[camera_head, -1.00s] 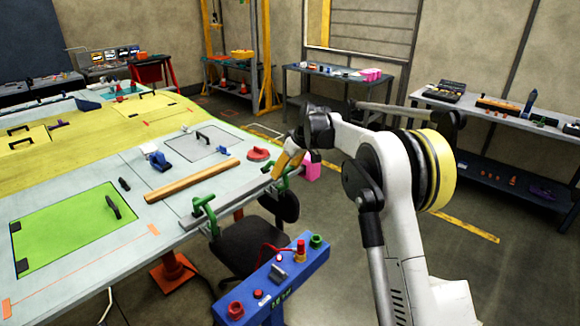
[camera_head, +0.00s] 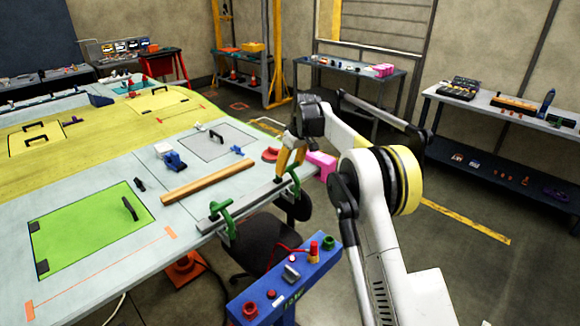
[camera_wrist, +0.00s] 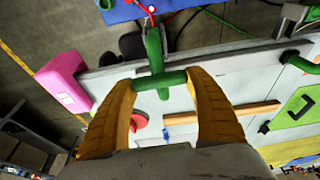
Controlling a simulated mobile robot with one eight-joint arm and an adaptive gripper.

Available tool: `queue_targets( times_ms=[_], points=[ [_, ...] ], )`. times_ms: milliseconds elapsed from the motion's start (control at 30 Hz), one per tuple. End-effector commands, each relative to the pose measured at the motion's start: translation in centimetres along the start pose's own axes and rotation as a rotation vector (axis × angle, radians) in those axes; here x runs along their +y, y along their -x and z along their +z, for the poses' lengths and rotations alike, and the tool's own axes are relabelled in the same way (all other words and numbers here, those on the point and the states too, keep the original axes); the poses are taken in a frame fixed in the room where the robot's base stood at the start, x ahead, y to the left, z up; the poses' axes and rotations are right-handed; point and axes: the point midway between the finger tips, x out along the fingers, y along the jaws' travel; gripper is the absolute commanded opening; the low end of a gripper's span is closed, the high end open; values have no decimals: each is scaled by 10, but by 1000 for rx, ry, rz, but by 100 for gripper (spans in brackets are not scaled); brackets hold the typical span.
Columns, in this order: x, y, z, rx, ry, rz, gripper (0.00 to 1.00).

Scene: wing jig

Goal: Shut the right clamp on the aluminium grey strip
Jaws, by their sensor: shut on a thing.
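The aluminium grey strip (camera_head: 255,199) lies along the near edge of the wing table; it also shows in the wrist view (camera_wrist: 215,61). The right clamp (camera_head: 294,183) is green and sits at the strip's right end. In the wrist view the right clamp (camera_wrist: 154,48) stands between my yellow fingers, its green cross handle (camera_wrist: 160,79) spanning from finger to finger. My gripper (camera_head: 288,166) is shut on this handle. Whether the clamp's jaw presses on the strip is hard to tell. A second green clamp (camera_head: 222,212) sits at the strip's left end.
A wooden bar (camera_head: 208,181) lies behind the strip. A red disc (camera_head: 270,154) and a pink block (camera_head: 321,165) are close to my gripper. A blue stand (camera_head: 280,286) with knobs and a dark chair (camera_head: 262,240) are in front of the table edge.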

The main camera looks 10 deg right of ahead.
Motion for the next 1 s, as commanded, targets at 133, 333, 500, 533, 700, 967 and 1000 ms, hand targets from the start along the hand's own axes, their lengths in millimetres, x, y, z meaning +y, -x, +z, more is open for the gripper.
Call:
queue_targets(
  times_ms=[133,333,500,533,700,967,1000],
  points=[
    [-1,-1,-1,1,1,-1,22],
    [-1,-1,0,1,1,-1,22],
    [-1,-1,0,1,1,-1,86],
    [-1,-1,0,1,1,-1,86],
    [0,-1,0,0,1,-1,86],
    [0,20,0,0,0,-1,86],
    [0,28,0,0,0,-1,86]
  ],
)
